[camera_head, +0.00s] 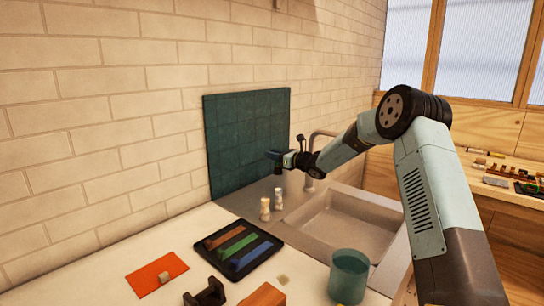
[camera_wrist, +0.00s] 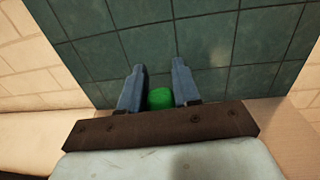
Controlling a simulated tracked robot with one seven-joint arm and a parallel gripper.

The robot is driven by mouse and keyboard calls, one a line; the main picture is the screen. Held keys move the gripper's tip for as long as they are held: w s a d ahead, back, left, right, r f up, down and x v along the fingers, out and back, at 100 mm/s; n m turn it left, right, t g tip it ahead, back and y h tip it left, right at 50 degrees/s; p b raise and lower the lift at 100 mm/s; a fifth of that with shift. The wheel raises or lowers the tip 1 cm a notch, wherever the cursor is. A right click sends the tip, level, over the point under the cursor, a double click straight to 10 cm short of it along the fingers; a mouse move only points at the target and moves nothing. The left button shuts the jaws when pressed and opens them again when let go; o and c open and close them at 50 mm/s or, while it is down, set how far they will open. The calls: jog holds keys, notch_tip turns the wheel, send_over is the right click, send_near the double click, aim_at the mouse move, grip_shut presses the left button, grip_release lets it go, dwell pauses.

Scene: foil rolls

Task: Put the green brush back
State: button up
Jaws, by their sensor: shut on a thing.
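My gripper (camera_head: 277,161) is in front of the dark green tiled panel, above the counter near the sink. In the wrist view its two blue-grey fingers (camera_wrist: 160,82) stand on either side of a bright green thing (camera_wrist: 160,99), which looks like the end of the green brush. The gripper is shut on it. The rest of the brush is hidden in the wrist view, and I cannot make it out in the head view. A black tray (camera_head: 208,246) with a brown-orange, a green (camera_head: 238,247) and a blue strip lies on the counter.
Two small pale bottles (camera_head: 265,209) stand by the sink (camera_head: 345,222) and its tap (camera_head: 312,165). A teal cup (camera_head: 348,276), a wooden block (camera_head: 264,295), a dark holder (camera_head: 206,293) and an orange mat (camera_head: 156,274) are in front. The green panel (camera_head: 235,130) leans on the brick wall.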

aim_at(273, 172)
jog(key=shift+s+a+f, duration=0.1)
jog(key=shift+a+f, duration=0.05)
jog(key=shift+f, duration=1.8)
jog(key=shift+a+f, duration=0.1)
jog(key=shift+f, duration=1.85)
jog(key=shift+f, duration=0.5)
jog(key=o, duration=1.6)
jog(key=shift+r, duration=4.55)
jog(key=shift+s, duration=0.1)
